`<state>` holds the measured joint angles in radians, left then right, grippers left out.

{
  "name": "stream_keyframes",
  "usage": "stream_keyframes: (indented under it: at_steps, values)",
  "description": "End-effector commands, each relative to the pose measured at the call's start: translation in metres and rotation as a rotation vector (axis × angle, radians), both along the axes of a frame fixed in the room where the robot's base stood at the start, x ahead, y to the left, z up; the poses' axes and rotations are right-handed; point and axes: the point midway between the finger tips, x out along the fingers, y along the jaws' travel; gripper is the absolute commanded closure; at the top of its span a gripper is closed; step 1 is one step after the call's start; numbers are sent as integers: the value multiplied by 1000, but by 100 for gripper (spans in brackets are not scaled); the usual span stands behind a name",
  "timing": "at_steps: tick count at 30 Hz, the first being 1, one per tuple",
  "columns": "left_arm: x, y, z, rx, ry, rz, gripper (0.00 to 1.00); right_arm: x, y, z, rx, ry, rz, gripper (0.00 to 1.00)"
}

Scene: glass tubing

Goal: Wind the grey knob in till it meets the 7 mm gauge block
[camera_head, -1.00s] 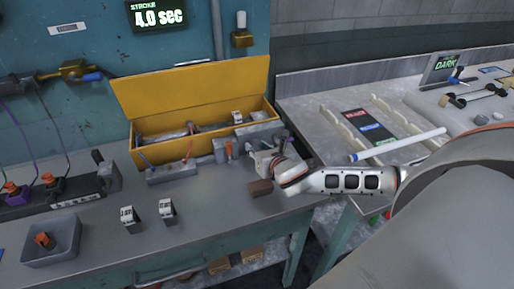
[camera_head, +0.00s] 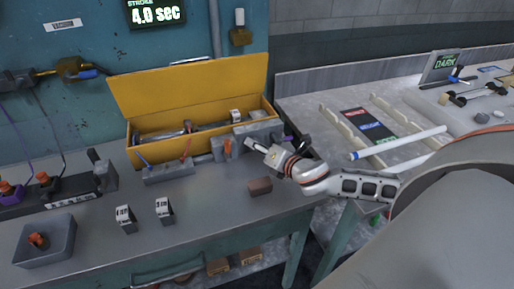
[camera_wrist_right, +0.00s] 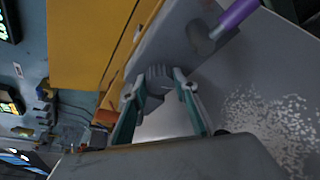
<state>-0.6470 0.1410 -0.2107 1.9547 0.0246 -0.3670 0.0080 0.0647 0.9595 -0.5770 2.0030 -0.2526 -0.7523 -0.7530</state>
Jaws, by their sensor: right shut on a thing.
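My right gripper (camera_head: 257,145) reaches in from the right to the right end of a grey fixture (camera_head: 262,130) on the bench. In the right wrist view, its two green fingers (camera_wrist_right: 160,92) are shut on the grey ribbed knob (camera_wrist_right: 159,76), one on each side. The knob is small and mostly covered by the gripper in the head view. Two gauge blocks with white labelled faces stand on the bench, one at left (camera_head: 125,217) and one at right (camera_head: 164,210). Their numbers are too small to read surely. My left gripper is out of view.
An open yellow box (camera_head: 190,90) stands behind the fixture, with another white-labelled block (camera_head: 235,116) there. A brown block (camera_head: 260,187) lies in front of the gripper. A purple handle (camera_wrist_right: 237,14) is close by. A grey tray (camera_head: 45,240) sits front left. The bench's front middle is clear.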

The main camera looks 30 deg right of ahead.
Motion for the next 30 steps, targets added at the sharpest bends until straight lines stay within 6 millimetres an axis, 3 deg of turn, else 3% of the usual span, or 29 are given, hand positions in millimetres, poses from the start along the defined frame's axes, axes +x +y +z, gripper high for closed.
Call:
stream_keyframes:
  at_steps: [14,15,16,30]
  values:
    - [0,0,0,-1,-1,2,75,0,0,-1,14,-1,0,93]
    - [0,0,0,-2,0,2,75,0,0,-1,14,-1,0,64]
    - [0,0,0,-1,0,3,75,0,0,-1,14,-1,0,56]
    - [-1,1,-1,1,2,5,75,-6,-1,0,10,0,0,55]
